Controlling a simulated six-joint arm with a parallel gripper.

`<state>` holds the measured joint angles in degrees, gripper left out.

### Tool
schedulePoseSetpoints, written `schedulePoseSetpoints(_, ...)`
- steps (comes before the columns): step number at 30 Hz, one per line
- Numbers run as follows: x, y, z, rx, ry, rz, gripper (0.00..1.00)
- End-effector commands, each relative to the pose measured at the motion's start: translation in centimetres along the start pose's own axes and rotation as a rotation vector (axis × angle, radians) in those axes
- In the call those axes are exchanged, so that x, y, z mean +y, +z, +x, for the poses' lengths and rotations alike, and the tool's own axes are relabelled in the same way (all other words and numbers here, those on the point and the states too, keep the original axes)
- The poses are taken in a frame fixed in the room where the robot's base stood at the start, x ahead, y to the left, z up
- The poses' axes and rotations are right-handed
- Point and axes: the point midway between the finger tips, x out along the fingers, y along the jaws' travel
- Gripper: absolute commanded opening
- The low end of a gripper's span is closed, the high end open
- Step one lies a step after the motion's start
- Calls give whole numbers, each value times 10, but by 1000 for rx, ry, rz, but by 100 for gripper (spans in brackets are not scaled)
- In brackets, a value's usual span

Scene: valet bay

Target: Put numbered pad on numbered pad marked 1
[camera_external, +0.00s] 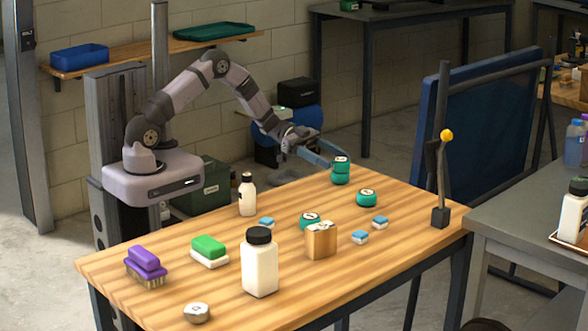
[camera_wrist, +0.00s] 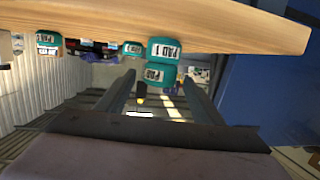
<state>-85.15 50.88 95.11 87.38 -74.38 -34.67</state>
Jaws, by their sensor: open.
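Two teal numbered pads are stacked upright at the back edge of the wooden table. The lower pad (camera_external: 340,178) reads "PAD 1" in the wrist view (camera_wrist: 165,50), where the table appears upside down at the top. The upper pad (camera_external: 341,164) rests on it and also shows in the wrist view (camera_wrist: 155,74); its number is hard to read. My gripper (camera_external: 335,158) is open, just left of the upper pad. In the wrist view its fingertips (camera_wrist: 158,80) appear on either side of that pad; contact cannot be told. Two more teal pads, one right (camera_external: 367,198) and one central (camera_external: 310,219), stand separately.
A wooden block (camera_external: 321,241) stands close in front of the central pad. White bottles (camera_external: 247,195) (camera_external: 260,265), blue-and-white blocks (camera_external: 360,237) and brushes (camera_external: 145,264) occupy the table. A post with a yellow ball (camera_external: 446,135) stands at the right edge.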

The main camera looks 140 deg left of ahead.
Motion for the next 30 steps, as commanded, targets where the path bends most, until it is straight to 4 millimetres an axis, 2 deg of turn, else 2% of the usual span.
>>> schedulePoseSetpoints(1,-2,0,-11,0,-5,0,61)
schedulePoseSetpoints(6,-1,0,-42,-1,-4,0,61)
schedulePoseSetpoints(13,-1,0,-71,0,-2,1,61)
schedulePoseSetpoints(19,0,0,-81,0,0,0,61)
schedulePoseSetpoints(30,0,0,-81,0,0,0,61)
